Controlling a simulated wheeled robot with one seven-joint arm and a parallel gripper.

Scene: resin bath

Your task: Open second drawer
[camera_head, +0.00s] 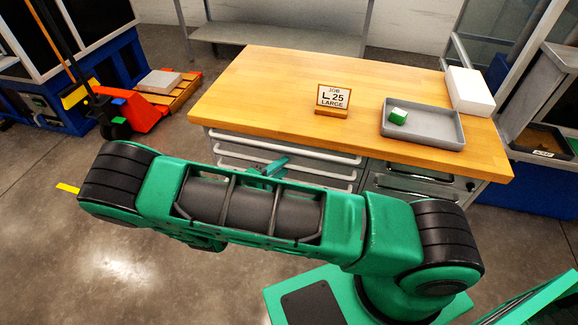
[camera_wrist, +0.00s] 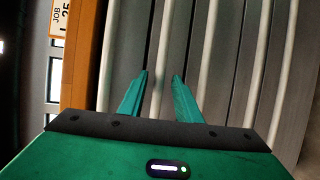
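The drawer unit sits under the wooden workbench (camera_head: 235,105), with several long pale handles stacked down its grey front. The top handle (camera_head: 300,149) and the second handle (camera_head: 325,172) show in the head view. No drawer visibly stands out from the front. My gripper (camera_wrist: 160,74) is open, its two teal fingers pointing at the drawer fronts. In the wrist view, the second handle from the tabletop edge (camera_wrist: 163,50) runs between the fingers. Contact with it cannot be made out. In the head view my arm hides the lower drawers.
On the bench stand a job sign (camera_head: 333,97), a grey tray (camera_head: 440,133) with a green-and-white block (camera_head: 398,116), and a white box (camera_head: 470,90). Another drawer stack (camera_head: 415,183) is at the right. A red pallet jack (camera_head: 140,115) stands at the left. The floor in front of it is clear.

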